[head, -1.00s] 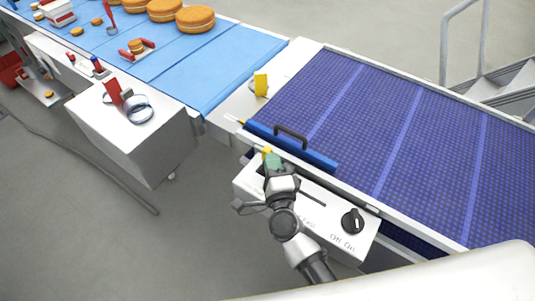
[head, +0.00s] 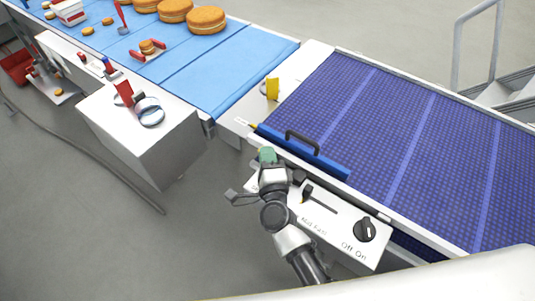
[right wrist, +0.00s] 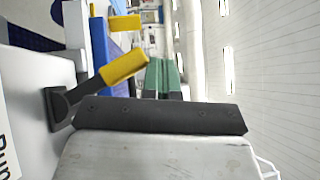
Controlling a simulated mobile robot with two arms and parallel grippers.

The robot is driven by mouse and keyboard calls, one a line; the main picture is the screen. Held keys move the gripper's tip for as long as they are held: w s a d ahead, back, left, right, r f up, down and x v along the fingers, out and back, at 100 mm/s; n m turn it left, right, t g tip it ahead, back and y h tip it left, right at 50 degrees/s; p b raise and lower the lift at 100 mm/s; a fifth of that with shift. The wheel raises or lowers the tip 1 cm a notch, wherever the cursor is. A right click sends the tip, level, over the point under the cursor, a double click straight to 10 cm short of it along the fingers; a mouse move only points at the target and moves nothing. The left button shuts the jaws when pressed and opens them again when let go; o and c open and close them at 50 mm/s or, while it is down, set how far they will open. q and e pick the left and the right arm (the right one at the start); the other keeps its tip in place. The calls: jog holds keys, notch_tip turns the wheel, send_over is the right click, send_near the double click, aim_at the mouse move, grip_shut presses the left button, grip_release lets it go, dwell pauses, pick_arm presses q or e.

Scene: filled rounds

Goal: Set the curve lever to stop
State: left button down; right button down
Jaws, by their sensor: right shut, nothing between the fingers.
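The curve lever (right wrist: 122,68) has a yellow handle on a dark base at the left of the right wrist view. It slants up to the right from a white panel, where part of a "Run" label shows. My right gripper (head: 267,155) is shut and empty at the far left end of the white control box (head: 335,239). Its green fingertips show in the right wrist view (right wrist: 163,78), just right of the handle's end. The handle is not between them, and I cannot tell whether they touch it. In the head view my gripper mostly hides the lever. My left gripper is not in view.
The box also has a black slider (head: 307,192) and an Off/On knob (head: 364,229). Behind it are a blue bar with a black handle (head: 302,142) and a purple conveyor (head: 400,140). A light-blue belt (head: 225,82) carries round cakes (head: 206,18).

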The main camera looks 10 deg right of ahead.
dwell(0.4)
jog(key=s+f+b, duration=0.1)
jog(key=s+b, duration=0.2)
jog(key=s, duration=0.7)
jog(key=shift+s+d+f, duration=0.15)
jog(key=shift+s, duration=0.25)
